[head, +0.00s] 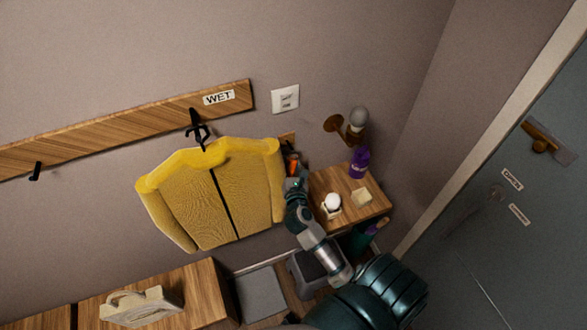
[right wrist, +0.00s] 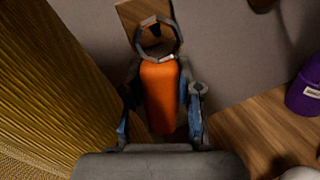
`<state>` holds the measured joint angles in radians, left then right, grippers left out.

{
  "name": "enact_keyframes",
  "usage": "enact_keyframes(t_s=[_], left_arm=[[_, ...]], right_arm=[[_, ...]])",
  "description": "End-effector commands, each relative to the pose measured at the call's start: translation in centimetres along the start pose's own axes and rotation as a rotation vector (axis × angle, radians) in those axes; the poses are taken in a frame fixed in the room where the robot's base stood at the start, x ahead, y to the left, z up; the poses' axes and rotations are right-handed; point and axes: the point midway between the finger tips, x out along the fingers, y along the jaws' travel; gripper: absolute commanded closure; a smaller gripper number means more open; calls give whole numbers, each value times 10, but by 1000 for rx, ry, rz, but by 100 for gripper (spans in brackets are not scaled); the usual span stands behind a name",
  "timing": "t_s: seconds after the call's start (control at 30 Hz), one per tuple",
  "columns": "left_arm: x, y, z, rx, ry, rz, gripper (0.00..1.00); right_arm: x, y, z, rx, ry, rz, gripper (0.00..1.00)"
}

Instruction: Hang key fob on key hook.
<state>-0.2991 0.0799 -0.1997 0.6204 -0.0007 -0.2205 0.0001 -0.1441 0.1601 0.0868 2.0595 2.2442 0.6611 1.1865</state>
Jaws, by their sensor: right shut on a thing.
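The key fob is an orange tag (right wrist: 160,98) with a metal ring (right wrist: 178,48) at its top. In the head view the fob (head: 292,163) is a small orange patch beside the yellow jacket. My right gripper (head: 292,183) is shut on the fob, with a finger on each side of it in the right wrist view (right wrist: 162,88). The key hook's small wooden plate (right wrist: 134,14) is on the wall just beyond the ring. A dark hook part (right wrist: 155,29) shows within the ring's outline. I cannot tell whether the ring is around the hook or in front of it. My left gripper is not in view.
The yellow jacket (head: 185,205) hangs close left of my right gripper. A wooden shelf (head: 376,205) with a purple container (head: 359,163) and a white round item (head: 333,202) is close right. A grey bin (head: 312,270) stands below. A wall knob (head: 358,117) sticks out upper right.

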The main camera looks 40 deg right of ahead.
Motion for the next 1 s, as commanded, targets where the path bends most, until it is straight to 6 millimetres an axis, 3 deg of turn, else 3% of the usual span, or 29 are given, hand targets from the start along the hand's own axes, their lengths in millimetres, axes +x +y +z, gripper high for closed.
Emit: enact_keyframes(t_s=[0.6,1.0], left_arm=[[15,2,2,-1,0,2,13],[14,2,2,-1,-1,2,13]], right_arm=[[39,10,-7,0,1,0,100],[50,12,-15,0,2,1,100]])
